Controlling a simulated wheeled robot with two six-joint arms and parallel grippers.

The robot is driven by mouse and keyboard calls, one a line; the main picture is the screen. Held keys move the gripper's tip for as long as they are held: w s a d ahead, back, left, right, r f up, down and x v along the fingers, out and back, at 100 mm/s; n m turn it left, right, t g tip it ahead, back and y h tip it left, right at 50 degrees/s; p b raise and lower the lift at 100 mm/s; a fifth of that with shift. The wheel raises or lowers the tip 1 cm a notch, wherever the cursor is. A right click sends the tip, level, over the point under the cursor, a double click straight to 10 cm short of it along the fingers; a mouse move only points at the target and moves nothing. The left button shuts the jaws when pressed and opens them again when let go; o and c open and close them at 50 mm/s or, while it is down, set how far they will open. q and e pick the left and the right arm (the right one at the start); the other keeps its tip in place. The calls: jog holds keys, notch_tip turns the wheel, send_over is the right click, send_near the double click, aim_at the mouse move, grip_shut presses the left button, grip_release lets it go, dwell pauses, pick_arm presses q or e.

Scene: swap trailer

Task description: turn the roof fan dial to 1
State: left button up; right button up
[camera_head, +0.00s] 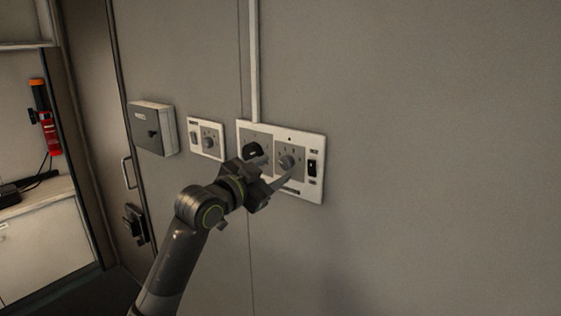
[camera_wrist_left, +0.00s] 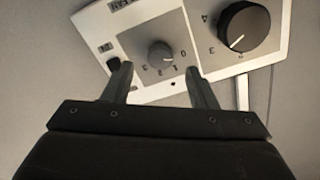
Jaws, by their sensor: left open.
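The fan dial is a small grey knob (camera_head: 287,161) on the right half of a white wall panel (camera_head: 312,194). In the left wrist view the grey knob (camera_wrist_left: 160,54) has numbers 0 to 3 around it, and a label partly reading "FAN" shows at the top edge. I cannot tell which number it points at. My left gripper (camera_head: 278,171) is open in front of the knob. In the left wrist view its fingertips (camera_wrist_left: 158,72) stand either side just below the knob, with nothing between them; contact cannot be told. My right gripper is not in view.
A larger black dial (camera_wrist_left: 246,28) sits beside the fan dial; it also shows in the head view (camera_head: 253,150). A black rocker switch (camera_head: 312,167) is at the panel's right. A smaller white panel (camera_head: 206,138) and a grey box (camera_head: 152,129) are further left. The wall to the right is bare.

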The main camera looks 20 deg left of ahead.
aim_at(284, 164)
pick_arm(q)
jog(key=shift+p+x, duration=0.45)
jog(key=shift+x, duration=1.6)
jog(key=c, duration=1)
jog(key=shift+o, duration=0.2)
